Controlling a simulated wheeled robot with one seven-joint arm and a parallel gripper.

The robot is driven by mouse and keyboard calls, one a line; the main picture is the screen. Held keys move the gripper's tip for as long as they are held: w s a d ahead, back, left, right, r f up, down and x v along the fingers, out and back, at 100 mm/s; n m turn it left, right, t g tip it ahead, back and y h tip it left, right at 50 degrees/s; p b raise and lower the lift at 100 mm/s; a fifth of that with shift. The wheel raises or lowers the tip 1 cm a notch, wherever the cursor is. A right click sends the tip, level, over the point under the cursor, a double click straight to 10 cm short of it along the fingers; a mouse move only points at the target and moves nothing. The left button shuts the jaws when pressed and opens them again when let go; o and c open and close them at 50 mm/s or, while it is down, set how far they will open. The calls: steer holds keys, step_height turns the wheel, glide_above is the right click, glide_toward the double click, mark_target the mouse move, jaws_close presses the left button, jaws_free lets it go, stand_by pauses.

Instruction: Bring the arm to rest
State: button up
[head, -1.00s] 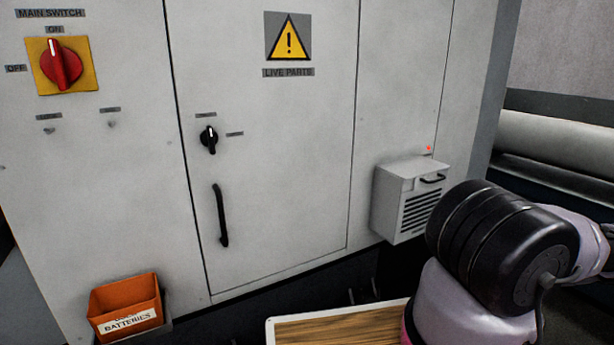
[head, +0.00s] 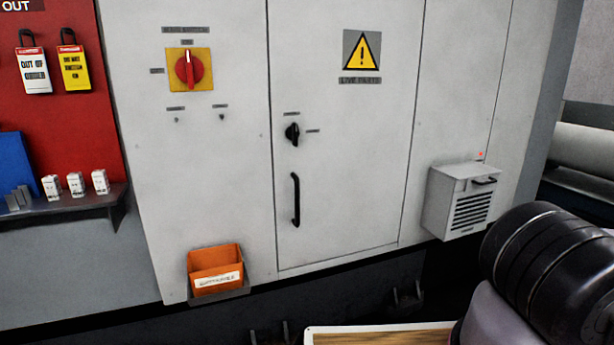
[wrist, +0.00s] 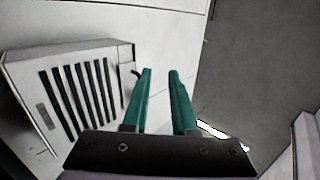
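My gripper (wrist: 160,98) shows in the wrist view with two green fingers apart and nothing between them. It is open and empty. A vented grey box (wrist: 85,85) on the cabinet lies to the left of the fingers there. In the head view my arm's dark, rounded links fill the lower right corner, in front of and below the same vented box (head: 461,200). The gripper's fingers do not show in the head view.
The grey cabinet (head: 350,190) has a red main switch (head: 188,69), a black door knob and a door handle (head: 295,200). An orange batteries bin (head: 215,268) hangs low. A red lockout board (head: 75,110) and shelf (head: 70,207) are at left. A wood-topped surface (head: 380,335) is at the bottom.

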steer(key=w+a+r+n+g+y, duration=0.1)
steer(key=a+r+n+g+y, duration=0.2)
steer(key=a+r+n+g, duration=0.55)
steer(key=w+a+r+n+g+y, duration=0.1)
steer(key=a+r+n+g+y, duration=0.3)
steer(key=a+g, duration=0.9)
steer(key=s+a+r+m+g+h, duration=0.1)
steer(key=s+a+r+g+h, duration=0.45)
steer(key=a+r+h, duration=0.35)
steer(key=s+a+r+m+t+h, duration=0.2)
steer(key=s+a+r+t+h, duration=0.2)
steer(key=s+r, duration=1.2)
steer(key=r+t+h, duration=0.1)
steer(key=t+h, duration=0.2)
steer(key=t, duration=0.2)
steer(key=shift+s+r+m, duration=0.25)
steer(key=shift+r+m, duration=0.1)
